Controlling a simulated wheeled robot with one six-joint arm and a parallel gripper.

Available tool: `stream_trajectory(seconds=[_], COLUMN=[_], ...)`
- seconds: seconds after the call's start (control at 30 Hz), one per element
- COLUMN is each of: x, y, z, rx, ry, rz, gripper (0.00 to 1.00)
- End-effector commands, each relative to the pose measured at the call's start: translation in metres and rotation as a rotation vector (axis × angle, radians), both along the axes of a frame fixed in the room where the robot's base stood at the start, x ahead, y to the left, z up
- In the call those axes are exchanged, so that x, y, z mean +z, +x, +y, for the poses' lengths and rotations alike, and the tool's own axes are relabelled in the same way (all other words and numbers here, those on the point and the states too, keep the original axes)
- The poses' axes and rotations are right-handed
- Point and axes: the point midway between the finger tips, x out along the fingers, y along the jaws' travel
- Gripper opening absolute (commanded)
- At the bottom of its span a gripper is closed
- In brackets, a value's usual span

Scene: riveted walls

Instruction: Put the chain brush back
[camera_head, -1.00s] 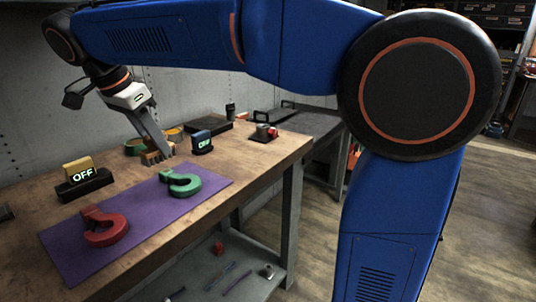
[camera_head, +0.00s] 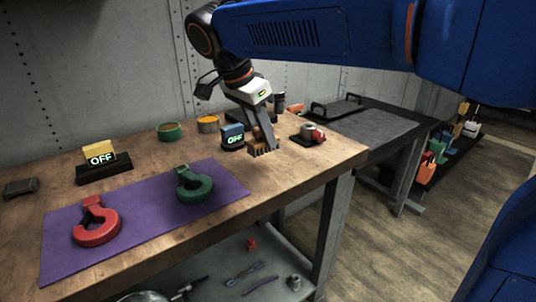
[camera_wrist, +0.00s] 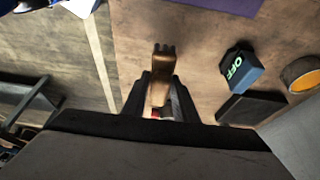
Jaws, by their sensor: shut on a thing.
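The chain brush is a brown wooden block with short dark bristles (camera_head: 262,151). My gripper (camera_head: 262,137) points down and is shut on it, over the right part of the wooden workbench (camera_head: 140,235). The brush is low, close to the bench top; I cannot tell whether it touches. In the wrist view the brush (camera_wrist: 160,82) sits between my gripper's dark fingers (camera_wrist: 160,100), bristles at the far end. Part of its body is hidden by the fingers.
A blue OFF block (camera_head: 233,137) stands just left of the brush. A red and grey device (camera_head: 310,133) is to the right. A purple mat (camera_head: 150,222) holds a red hook (camera_head: 95,225) and a green hook (camera_head: 193,185). Tins (camera_head: 208,124) stand behind. A dark side bench (camera_head: 375,130) lies right.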

Motion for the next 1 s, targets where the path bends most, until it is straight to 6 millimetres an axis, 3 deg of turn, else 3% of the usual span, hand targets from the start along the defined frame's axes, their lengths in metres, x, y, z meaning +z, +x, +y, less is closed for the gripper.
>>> stream_trajectory(seconds=[0.27,0.53,0.9,0.93,1.0], x=[-0.019,-0.052,-0.056,-0.056,-0.056], y=[0.000,0.000,0.000,0.000,0.000], z=[0.000,0.000,0.000,0.000,0.000], rx=[0.000,0.001,0.000,0.000,-0.001], ry=[0.000,0.000,0.001,0.001,0.001], rz=[0.000,0.000,-0.001,-0.001,-0.001], gripper=[0.00,0.00,0.00,0.28,0.45])
